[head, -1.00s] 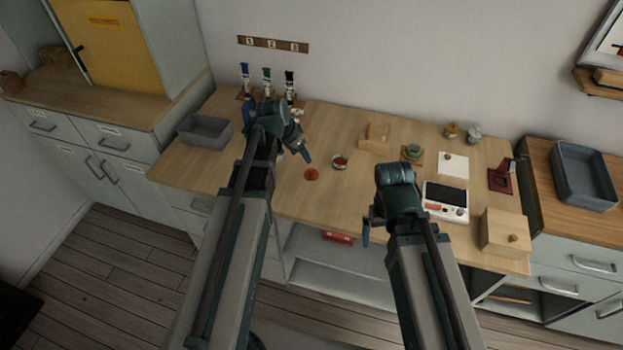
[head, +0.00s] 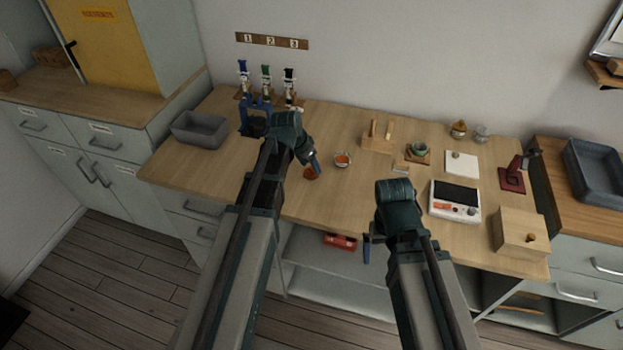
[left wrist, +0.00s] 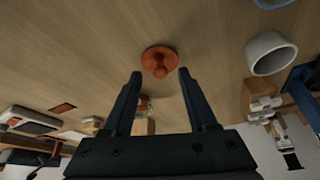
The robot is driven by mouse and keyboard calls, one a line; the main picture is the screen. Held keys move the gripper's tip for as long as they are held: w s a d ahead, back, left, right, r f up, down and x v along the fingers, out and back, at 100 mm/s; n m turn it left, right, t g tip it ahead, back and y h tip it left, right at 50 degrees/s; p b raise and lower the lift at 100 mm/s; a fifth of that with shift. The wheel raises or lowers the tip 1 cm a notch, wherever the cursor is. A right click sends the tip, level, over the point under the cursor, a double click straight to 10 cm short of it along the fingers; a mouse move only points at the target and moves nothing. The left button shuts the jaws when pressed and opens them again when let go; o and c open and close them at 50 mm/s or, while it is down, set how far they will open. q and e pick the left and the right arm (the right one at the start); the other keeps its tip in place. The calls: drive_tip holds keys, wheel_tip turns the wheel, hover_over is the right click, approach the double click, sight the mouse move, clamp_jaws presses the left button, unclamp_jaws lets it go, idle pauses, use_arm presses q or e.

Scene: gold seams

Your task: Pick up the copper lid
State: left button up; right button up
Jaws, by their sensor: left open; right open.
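The copper lid (head: 311,173) is a small reddish-orange disc lying on the wooden workbench. In the left wrist view the copper lid (left wrist: 160,62) shows a round knob and lies just beyond the fingertips, between their lines. My left gripper (head: 315,165) is at the lid in the head view; one finger overlaps the lid's edge there. In the left wrist view my left gripper (left wrist: 160,76) is open with nothing between its fingers. My right gripper (head: 368,245) is at the bench's front edge, away from the lid, its opening mostly hidden.
A grey bin (head: 200,130) is at the left, and bottles stand in a rack (head: 268,100) behind my left arm. A scale (head: 455,200) and a wooden box (head: 520,232) are at the right.

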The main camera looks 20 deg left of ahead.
sight(310, 169)
use_arm(q)
drive_tip(key=shift+w+d+f, duration=0.1)
drive_tip(key=shift+w+f, duration=0.15)
drive_tip(key=shift+f, duration=0.35)
drive_tip(key=shift+r, duration=0.1)
use_arm(e)
drive_tip(key=shift+f, duration=0.55)
use_arm(q)
clamp_jaws()
use_arm(e)
drive_tip(key=shift+r, duration=0.1)
use_arm(q)
drive_tip(key=shift+r+p, duration=0.8)
drive_tip(key=shift+r, duration=0.1)
wheel_tip(310, 169, up, 2)
drive_tip(key=shift+r+p, duration=0.1)
drive_tip(key=shift+p, duration=1)
drive_tip(key=s+d, duration=0.3)
drive_tip(key=s, duration=0.1)
drive_tip(key=s+d, duration=0.3)
drive_tip(key=s, duration=0.1)
drive_tip(key=s+d+r+p, duration=0.1)
drive_tip(key=s+d, duration=0.2)
drive_tip(key=s, duration=0.2)
drive_tip(key=shift+d, duration=0.2)
use_arm(e)
wheel_tip(310, 169, up, 5)
drive_tip(key=shift+f, duration=0.1)
